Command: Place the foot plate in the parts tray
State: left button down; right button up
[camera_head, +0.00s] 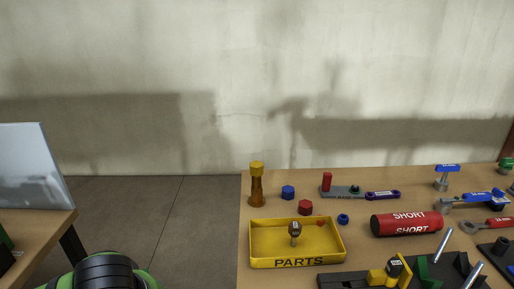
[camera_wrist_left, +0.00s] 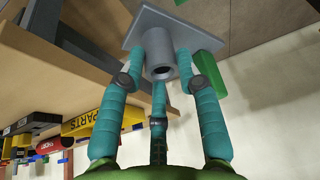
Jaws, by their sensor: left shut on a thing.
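The foot plate (camera_wrist_left: 172,30) is a grey square plate with a short round socket, seen in the left wrist view. My left gripper (camera_wrist_left: 160,70) has teal fingers closed around the socket, and the plate lies beyond the fingertips. The yellow parts tray (camera_head: 296,262) is on the right-hand table in the head view, with a small dark-and-tan part standing in it and a small red piece near its back right. The tray also shows at the left of the left wrist view (camera_wrist_left: 80,123), apart from the held plate. My right gripper is not in view.
On the table (camera_head: 244,236) a red cylinder (camera_head: 405,223) marked SHORT lies right of the tray. A yellow-topped post (camera_head: 257,185), blue and red caps, and wrenches stand behind and beside it. A black fixture (camera_head: 345,280) is in front right. Floor separates the two tables.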

aim_at(272, 245)
jog(key=k+l, duration=0.15)
jog(key=l, duration=0.2)
jog(key=k+l, duration=0.1)
jog(key=l, duration=0.2)
jog(key=k+l+z, duration=0.1)
jog(key=l, duration=0.25)
jog(key=i+l, duration=0.15)
jog(key=i, duration=0.25)
jog(key=i+l, duration=0.1)
jog(key=i, duration=0.3)
